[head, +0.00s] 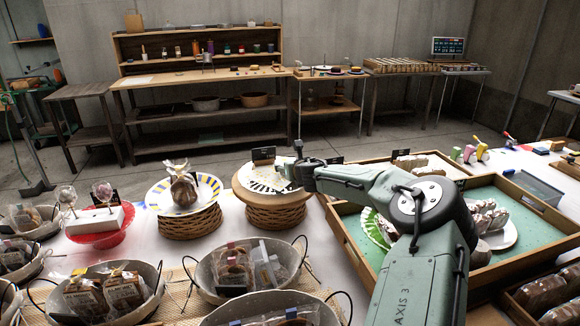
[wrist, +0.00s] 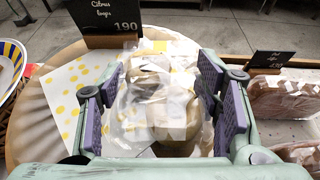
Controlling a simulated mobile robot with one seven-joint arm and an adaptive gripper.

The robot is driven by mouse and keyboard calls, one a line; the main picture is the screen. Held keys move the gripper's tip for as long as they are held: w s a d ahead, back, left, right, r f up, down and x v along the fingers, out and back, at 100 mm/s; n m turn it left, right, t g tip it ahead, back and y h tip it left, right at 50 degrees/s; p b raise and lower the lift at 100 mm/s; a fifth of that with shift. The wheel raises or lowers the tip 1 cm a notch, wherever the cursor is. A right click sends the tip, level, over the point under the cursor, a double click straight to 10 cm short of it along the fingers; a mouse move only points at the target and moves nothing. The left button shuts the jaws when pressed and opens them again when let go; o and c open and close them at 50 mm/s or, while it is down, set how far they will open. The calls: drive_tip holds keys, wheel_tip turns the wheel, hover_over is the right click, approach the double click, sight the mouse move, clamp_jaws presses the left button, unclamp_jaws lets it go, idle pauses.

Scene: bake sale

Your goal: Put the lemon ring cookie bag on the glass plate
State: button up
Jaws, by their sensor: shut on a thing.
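My gripper (wrist: 155,108) is shut on the lemon ring cookie bag (wrist: 165,95), a clear bag with pale rings inside. The bag lies between the two purple-padded fingers, above or on the round wooden board (wrist: 30,125); I cannot tell whether it touches. In the head view my gripper (head: 300,178) is at the right side of this board on its wicker stand (head: 275,214), and the bag is hidden or too small to make out.
A "Citrus loops" sign (wrist: 105,18) stands behind the bag. A striped plate (head: 158,198) with a wrapped item stands left of the board. Metal baskets (head: 205,280) with bags stand in front. A wooden-walled tray (head: 345,245) with goods lies to the right, under my arm.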

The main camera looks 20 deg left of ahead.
drive_tip(key=shift+f, duration=0.15)
drive_tip(key=o, duration=0.8)
drive_tip(key=shift+d+r, duration=0.1)
drive_tip(key=shift+r, duration=0.1)
drive_tip(key=b+v, duration=0.2)
drive_tip(key=v, duration=1)
drive_tip(key=shift+b, duration=0.35)
